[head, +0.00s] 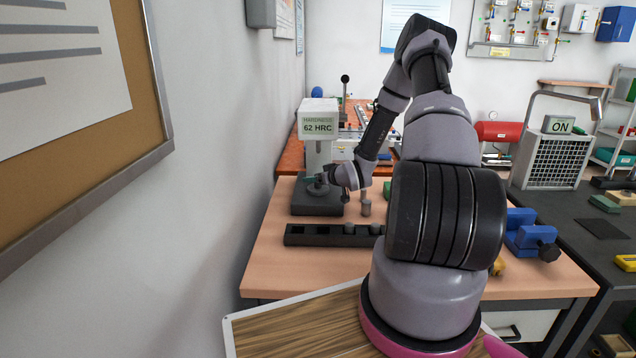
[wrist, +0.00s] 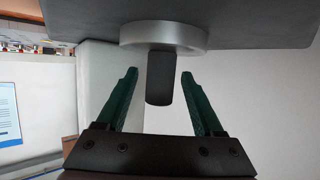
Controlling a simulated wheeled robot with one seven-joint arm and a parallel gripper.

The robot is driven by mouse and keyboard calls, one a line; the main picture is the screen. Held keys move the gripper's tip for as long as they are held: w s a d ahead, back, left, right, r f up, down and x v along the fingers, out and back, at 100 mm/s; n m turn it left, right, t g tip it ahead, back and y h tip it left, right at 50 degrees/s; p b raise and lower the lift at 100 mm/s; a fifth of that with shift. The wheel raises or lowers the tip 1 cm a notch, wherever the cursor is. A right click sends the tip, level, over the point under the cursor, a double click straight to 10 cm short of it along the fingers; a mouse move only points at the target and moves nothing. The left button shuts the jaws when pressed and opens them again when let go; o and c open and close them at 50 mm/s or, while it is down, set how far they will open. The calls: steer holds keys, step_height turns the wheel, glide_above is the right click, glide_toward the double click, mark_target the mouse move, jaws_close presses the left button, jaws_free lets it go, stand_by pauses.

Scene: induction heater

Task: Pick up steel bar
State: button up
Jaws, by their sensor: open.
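A short dark bar (wrist: 159,88), which I take for the steel bar, stands on a silver round rest (wrist: 165,37) on a dark base (wrist: 250,20) in the wrist view, which looks upside down. My gripper (wrist: 160,74) has its two green fingers apart, one on each side of the bar, with gaps to both. In the head view my gripper (head: 320,184) is at the hardness tester (head: 318,118), just above its dark base (head: 308,208). The tester's display reads 62 HRC. I cannot make out the bar there, as the gripper covers that spot.
A dark rack (head: 310,236) with grey pieces lies in front of the tester. A small grey post (head: 366,207) stands close on the right. A blue vise (head: 528,235) is at the table's right. The wall is close on the left.

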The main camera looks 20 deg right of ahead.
steer(key=shift+w+a+f, duration=0.1)
steer(key=shift+w+f, duration=0.2)
steer(key=shift+w, duration=0.35)
jaws_close()
